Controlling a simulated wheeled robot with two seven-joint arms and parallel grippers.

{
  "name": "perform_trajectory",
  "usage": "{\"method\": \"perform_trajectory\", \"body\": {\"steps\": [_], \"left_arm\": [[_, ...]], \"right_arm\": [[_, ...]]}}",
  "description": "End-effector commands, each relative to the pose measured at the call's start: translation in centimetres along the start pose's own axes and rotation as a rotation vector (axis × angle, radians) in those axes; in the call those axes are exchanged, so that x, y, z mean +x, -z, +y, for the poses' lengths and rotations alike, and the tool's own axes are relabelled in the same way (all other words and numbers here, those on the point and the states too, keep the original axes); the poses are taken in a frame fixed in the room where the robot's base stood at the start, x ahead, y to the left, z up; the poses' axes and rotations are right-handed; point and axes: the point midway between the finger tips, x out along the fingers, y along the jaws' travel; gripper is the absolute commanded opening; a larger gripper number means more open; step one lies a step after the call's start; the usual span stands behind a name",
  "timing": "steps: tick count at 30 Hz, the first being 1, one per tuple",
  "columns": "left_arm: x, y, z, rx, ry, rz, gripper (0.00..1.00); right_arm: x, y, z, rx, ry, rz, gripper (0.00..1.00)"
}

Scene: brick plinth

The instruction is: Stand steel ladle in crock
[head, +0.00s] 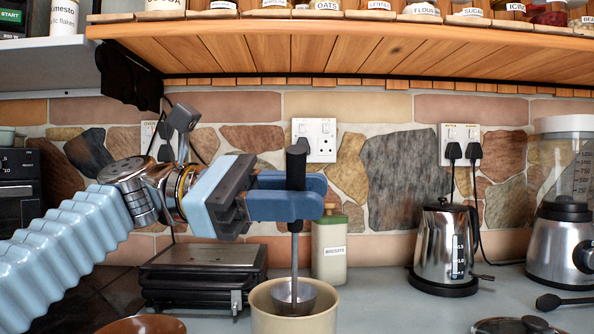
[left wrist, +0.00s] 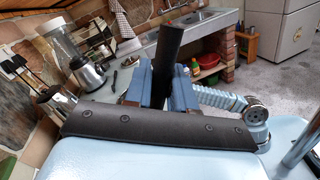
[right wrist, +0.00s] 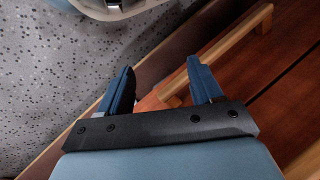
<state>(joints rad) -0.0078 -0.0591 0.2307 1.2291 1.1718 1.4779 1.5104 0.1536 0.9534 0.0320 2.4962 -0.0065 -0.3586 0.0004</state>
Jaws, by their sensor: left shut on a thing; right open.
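The steel ladle (head: 295,244) hangs upright with its bowl down, its black handle (head: 296,166) at the top. My left gripper (head: 306,190) is shut on the black handle, which also shows between the fingers in the left wrist view (left wrist: 166,55). The cream crock (head: 266,318) stands on the counter directly below. The ladle's bowl shows at the level of the crock's opening, in front of its back rim; the crock's inner floor is hidden. My right gripper (right wrist: 160,88) is open and empty in the right wrist view, away from the crock.
A steel kettle (head: 443,248) and a blender (head: 566,215) stand at the right. A brown bowl (head: 142,325) is at front left. A wooden shelf (head: 350,50) hangs above.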

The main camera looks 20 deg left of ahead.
Motion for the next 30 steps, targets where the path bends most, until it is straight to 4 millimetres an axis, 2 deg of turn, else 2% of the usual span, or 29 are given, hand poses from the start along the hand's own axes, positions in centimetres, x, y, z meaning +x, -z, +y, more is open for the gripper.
{"method": "perform_trajectory", "body": {"steps": [1,15,30], "left_arm": [[0.0,0.9,-0.5,0.001,0.000,-0.001,0.00],[0.0,4.5,-2.7,0.001,0.001,-0.001,0.00],[-0.1,6.8,-3.7,-0.005,0.003,0.005,0.00]], "right_arm": [[1.0,0.0,0.4,0.001,-0.001,0.000,0.65],[4.3,0.0,1.9,0.007,-0.005,0.003,0.65],[5.6,0.3,3.0,0.015,-0.013,0.013,0.65]]}}
